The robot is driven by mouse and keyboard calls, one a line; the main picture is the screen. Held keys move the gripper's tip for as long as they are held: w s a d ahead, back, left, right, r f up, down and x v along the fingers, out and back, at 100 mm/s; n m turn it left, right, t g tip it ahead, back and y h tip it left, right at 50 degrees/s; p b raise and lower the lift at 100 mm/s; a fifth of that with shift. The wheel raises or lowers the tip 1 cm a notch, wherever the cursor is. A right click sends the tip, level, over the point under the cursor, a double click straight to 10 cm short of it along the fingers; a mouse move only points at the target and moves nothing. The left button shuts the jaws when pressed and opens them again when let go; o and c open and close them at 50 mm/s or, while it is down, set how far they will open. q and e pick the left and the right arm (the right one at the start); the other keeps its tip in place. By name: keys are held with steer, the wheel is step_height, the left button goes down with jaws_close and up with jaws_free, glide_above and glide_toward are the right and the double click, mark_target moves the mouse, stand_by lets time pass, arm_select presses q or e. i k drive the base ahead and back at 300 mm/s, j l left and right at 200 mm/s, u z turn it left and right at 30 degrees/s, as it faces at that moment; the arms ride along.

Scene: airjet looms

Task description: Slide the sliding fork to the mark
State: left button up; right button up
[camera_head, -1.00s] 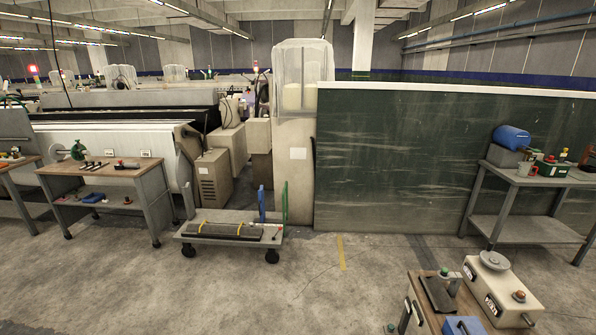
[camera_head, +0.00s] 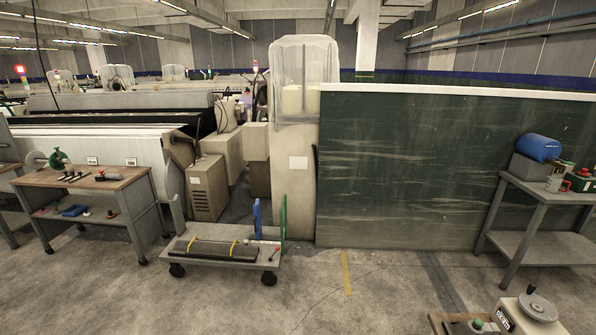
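I cannot make out the sliding fork or its mark for sure at this distance. A workbench (camera_head: 91,182) at the left carries a green wheel-like device (camera_head: 57,158), several small dark tools and a red-and-black knobbed piece (camera_head: 101,176). At the bottom right, a grey box (camera_head: 529,315) with a round disc (camera_head: 538,308) and a green button shows partly, cut off by the frame edge. Neither of my grippers is in view.
A low wheeled cart (camera_head: 221,262) with dark bars stands in the middle. A dark green partition (camera_head: 420,170) runs along the right. A metal table (camera_head: 546,248) with a blue cylinder (camera_head: 538,147) stands before it. Concrete floor (camera_head: 300,305) ahead is mostly clear.

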mark_target(257, 221)
steer(key=i, duration=3.2)
steer(key=i+u, duration=0.1)
